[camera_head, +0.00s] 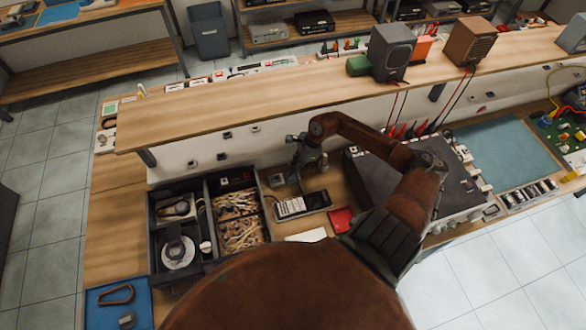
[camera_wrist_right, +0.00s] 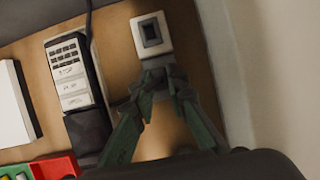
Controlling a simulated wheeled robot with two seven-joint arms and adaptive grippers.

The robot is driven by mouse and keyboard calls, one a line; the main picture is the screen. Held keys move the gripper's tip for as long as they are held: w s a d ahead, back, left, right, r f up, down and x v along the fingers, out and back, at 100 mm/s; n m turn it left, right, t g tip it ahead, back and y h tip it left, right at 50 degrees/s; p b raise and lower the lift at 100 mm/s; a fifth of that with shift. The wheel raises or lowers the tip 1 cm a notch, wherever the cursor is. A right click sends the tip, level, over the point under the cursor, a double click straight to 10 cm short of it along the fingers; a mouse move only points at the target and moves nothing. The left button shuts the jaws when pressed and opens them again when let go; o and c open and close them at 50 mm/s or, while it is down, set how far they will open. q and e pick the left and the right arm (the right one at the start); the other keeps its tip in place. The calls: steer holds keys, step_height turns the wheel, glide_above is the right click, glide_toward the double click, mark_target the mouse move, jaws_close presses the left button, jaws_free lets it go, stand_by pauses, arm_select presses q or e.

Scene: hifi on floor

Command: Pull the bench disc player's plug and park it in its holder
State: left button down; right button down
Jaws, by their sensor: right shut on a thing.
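My right gripper (camera_head: 300,165) is low over the bench top, beside the upright back panel. In the right wrist view its fingers (camera_wrist_right: 158,82) are closed together on a small piece, most likely the plug, which they mostly hide. Right at the fingertips is a pale block (camera_wrist_right: 150,36) with a dark square recess, which may be the holder; I cannot tell whether plug and block touch. A large dark box (camera_head: 364,178), perhaps the disc player, stands right of the gripper, partly behind my arm. The plug's cable cannot be made out. My left gripper is not in view.
A black device with a white label panel (camera_head: 302,204) lies beside the gripper, also in the wrist view (camera_wrist_right: 72,74). A red box (camera_head: 340,220) is close by. A divided black tray (camera_head: 207,262) stands at left. The shelf (camera_head: 250,102) overhangs behind.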

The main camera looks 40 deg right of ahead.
stand_by(0.4)
steer(key=c, duration=1.8)
jaws_free()
steer(key=shift+w+a+r+p+v, duration=0.2)
steer(key=shift+p+v, duration=0.3)
steer(key=shift+v, duration=2.25)
steer(key=shift+w+a+r+p+v, duration=0.15)
steer(key=shift+a+p+v, duration=0.3)
steer(key=shift+v, duration=2.3)
steer(key=shift+w+a+r+p+v, duration=0.15)
steer(key=shift+p+v, duration=0.45)
steer(key=shift+v, duration=2.15)
steer(key=shift+f, duration=0.1)
